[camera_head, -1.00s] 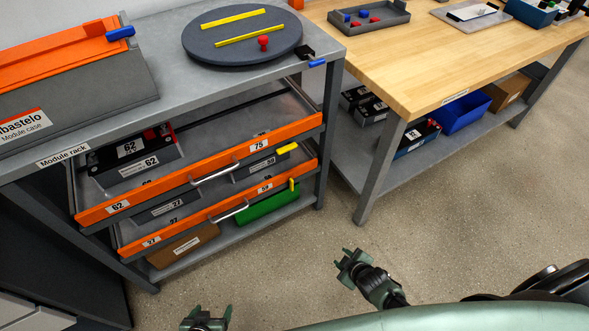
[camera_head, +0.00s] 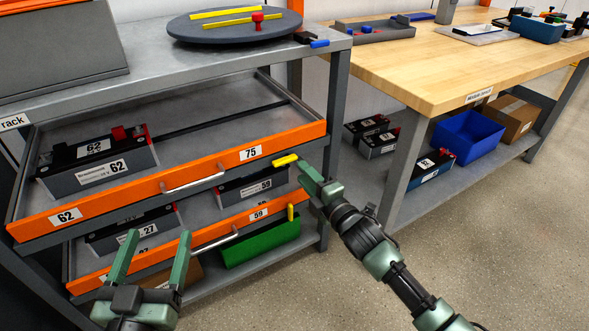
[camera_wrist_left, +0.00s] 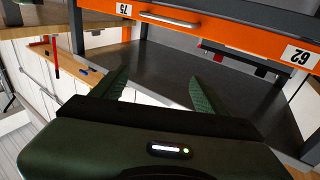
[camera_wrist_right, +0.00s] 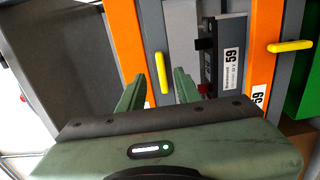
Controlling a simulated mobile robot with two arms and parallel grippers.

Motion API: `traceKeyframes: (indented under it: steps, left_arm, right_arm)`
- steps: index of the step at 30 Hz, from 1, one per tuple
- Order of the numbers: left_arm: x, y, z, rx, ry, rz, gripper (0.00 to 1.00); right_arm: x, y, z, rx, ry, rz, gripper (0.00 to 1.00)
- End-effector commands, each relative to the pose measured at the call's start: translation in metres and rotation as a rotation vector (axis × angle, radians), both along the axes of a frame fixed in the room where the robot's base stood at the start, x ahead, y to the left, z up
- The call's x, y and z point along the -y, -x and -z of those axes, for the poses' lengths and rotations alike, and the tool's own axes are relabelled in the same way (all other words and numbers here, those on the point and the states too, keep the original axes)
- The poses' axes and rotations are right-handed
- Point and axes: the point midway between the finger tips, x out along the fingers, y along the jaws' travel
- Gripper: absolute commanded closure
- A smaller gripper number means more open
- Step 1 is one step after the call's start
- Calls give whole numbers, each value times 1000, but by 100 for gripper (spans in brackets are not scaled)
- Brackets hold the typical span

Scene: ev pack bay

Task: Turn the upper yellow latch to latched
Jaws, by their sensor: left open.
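The upper yellow latch (camera_head: 285,160) lies along the right end of the upper orange drawer front (camera_head: 200,178), roughly level. In the right wrist view the upper latch (camera_wrist_right: 164,72) shows between the finger lines. My right gripper (camera_head: 314,180) is open just right of the latch; I cannot tell if it touches. My left gripper (camera_head: 152,250) is open and empty, in front of the lower drawer's left part. The lower yellow latch (camera_head: 291,212) stands upright on the lower orange drawer front (camera_head: 265,215); this latch (camera_wrist_right: 290,46) also shows in the right wrist view.
Handles (camera_head: 194,180) stick out from both drawer fronts. The upper drawer holds a battery module (camera_head: 95,165). A green bin (camera_head: 260,240) sits below. A rack leg (camera_head: 336,130) stands right of the latches. The wooden bench (camera_head: 440,75) is further right, with clear floor in front.

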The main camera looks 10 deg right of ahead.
Motion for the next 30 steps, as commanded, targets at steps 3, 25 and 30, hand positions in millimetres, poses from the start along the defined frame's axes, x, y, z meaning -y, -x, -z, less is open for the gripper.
traceKeyframes:
  steps: [3,25,30]
  left_arm:
    - [3,2,-20,120,32,8,25]
    - [5,24,-78,427,117,25,25]
    - [5,24,-78,426,117,25,25]
  right_arm:
    - [-5,-18,2,0,-2,1,66]
    - [-16,-56,1,-3,-2,0,66]
    - [-16,-56,1,-3,-2,1,100]
